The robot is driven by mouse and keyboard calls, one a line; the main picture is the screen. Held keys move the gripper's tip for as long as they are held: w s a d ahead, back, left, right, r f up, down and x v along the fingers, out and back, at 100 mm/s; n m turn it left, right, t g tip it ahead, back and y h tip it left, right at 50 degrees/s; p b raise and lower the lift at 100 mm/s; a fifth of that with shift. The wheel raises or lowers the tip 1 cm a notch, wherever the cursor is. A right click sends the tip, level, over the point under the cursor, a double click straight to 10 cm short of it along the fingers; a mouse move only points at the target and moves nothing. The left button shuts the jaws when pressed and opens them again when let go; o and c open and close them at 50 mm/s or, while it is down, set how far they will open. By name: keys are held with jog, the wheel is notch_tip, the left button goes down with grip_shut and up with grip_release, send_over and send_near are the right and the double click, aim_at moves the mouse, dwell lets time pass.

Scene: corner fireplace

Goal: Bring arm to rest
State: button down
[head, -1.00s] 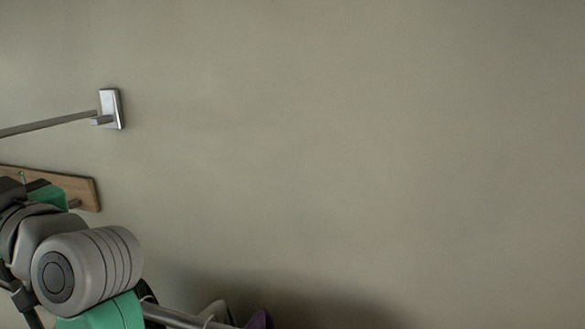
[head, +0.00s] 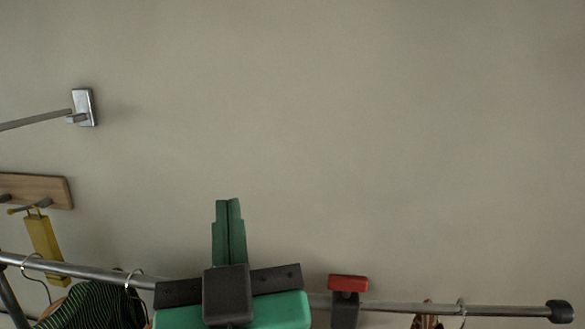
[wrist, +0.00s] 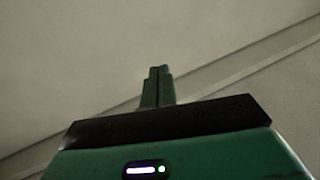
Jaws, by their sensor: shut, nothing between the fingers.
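My gripper (head: 228,204) stands upright at the lower middle of the head view, its two green fingers together and pointing up. Nothing shows between the fingers. Its dark crossbar and green body are in front of a metal clothes rail and hide part of it. In the wrist view my gripper (wrist: 159,71) is also shut, with its fingers against a plain pale surface crossed by slanted lines.
The clothes rail (head: 500,310) runs along the bottom, with a striped garment (head: 95,305) and hangers. A wooden peg board (head: 35,188) with a yellow item (head: 42,243) and a metal wall bar (head: 35,122) are at left. The wall above is bare.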

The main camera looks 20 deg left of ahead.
jog(key=s+d+m+t+h, duration=0.2)
jog(key=s+d+m+h, duration=0.1)
jog(key=d+h, duration=0.35)
jog(key=s+d+m+t+h, duration=0.25)
jog(key=d+h, duration=0.25)
jog(key=d, duration=0.3)
notch_tip(320, 180, up, 13)
jog(key=y+p, duration=0.1)
jog(key=p, duration=1.1)
jog(key=shift+s+a+r, duration=0.2)
jog(key=shift+a, duration=0.05)
jog(key=shift+m, duration=0.25)
